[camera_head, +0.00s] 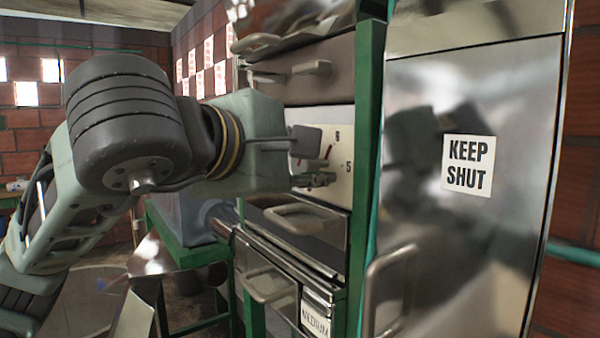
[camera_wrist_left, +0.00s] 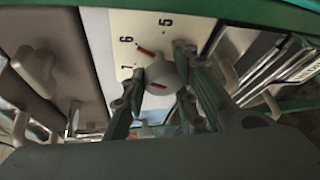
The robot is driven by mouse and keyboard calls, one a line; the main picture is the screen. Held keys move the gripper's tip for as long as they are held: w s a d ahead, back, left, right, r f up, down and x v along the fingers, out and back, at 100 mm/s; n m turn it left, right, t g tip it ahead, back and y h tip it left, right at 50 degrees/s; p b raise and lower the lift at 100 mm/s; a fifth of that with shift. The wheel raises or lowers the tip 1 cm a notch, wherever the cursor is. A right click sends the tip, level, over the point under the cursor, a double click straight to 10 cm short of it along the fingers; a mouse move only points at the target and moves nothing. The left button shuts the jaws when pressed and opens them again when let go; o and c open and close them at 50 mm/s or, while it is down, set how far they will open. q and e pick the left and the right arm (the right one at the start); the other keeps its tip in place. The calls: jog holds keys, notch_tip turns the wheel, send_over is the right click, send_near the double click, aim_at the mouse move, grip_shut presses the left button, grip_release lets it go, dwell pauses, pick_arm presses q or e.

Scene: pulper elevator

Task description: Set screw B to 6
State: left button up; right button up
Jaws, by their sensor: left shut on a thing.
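A pale dial plate (camera_head: 342,185) with dark numerals is set in the machine front; 6 and 5 show on it in the head view. In the left wrist view the plate (camera_wrist_left: 150,22) shows 5, 6 and 7. A rounded grey screw knob (camera_wrist_left: 160,73) stands on it, with a red pointer whose tip lies close to the 6. My left gripper (camera_wrist_left: 163,68) is shut on this knob, one finger on each side. In the head view my left gripper (camera_head: 310,160) hides most of the knob. No letter B is visible. My right gripper is not in view.
A metal door (camera_head: 475,250) with a KEEP SHUT sign (camera_head: 468,165) stands right of a green post (camera_head: 366,120). Handles project above and below the dial, including a drawer handle (camera_head: 298,215). A MEDIUM label (camera_head: 316,318) is lower down. A green table (camera_head: 185,255) stands left.

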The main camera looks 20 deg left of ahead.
pick_arm(q)
jog(key=shift+a+r, duration=0.15)
jog(key=shift+r, duration=0.4)
jog(key=o, duration=0.8)
jog(key=shift+o, duration=1)
jog(key=shift+w, duration=0.1)
jog(key=shift+f, duration=0.2)
jog(key=shift+f, duration=0.1)
jog(key=v, duration=1.2)
jog(key=shift+d+f, duration=0.1)
jog(key=shift+d, duration=0.1)
